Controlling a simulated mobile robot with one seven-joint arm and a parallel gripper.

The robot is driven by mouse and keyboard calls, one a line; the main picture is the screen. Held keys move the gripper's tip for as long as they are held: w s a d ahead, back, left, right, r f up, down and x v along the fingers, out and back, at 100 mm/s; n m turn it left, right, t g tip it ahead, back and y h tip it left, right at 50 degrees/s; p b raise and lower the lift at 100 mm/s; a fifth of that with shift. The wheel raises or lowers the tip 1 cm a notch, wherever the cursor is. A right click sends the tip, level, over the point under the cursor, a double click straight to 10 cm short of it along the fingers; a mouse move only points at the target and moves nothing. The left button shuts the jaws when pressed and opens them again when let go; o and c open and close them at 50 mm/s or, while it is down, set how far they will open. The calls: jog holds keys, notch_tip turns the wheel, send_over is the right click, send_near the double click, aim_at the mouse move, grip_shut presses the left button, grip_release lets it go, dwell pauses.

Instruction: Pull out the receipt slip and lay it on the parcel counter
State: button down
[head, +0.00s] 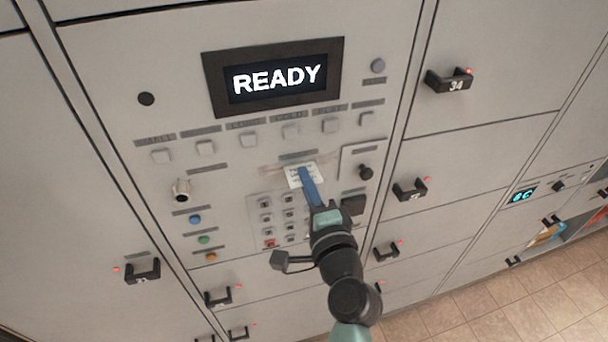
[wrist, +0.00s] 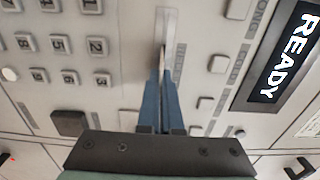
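The receipt slip (head: 297,174) is a small white paper with dark print, sticking out from the slot area of the grey panel below the READY screen. My gripper (head: 305,172) reaches it from below, its blue fingers overlapping the slip. In the wrist view the fingers (wrist: 162,72) are close together, with the slip (wrist: 163,38) seen nearly edge-on between their tips. They appear shut on it. The slip's far end is against the panel; how much is inside the slot is hidden. I cannot make out the parcel counter in either view.
The panel has a READY screen (head: 276,78), a keypad (head: 278,218), a black knob (head: 366,172) and a lock cylinder (head: 181,190) around the slip. Locker doors with black handles (head: 449,80) stand on both sides. Tiled floor (head: 500,312) shows at lower right.

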jog(key=v, duration=0.7)
jog(key=shift+s, duration=0.25)
dwell(0.5)
jog(key=shift+r, duration=0.1)
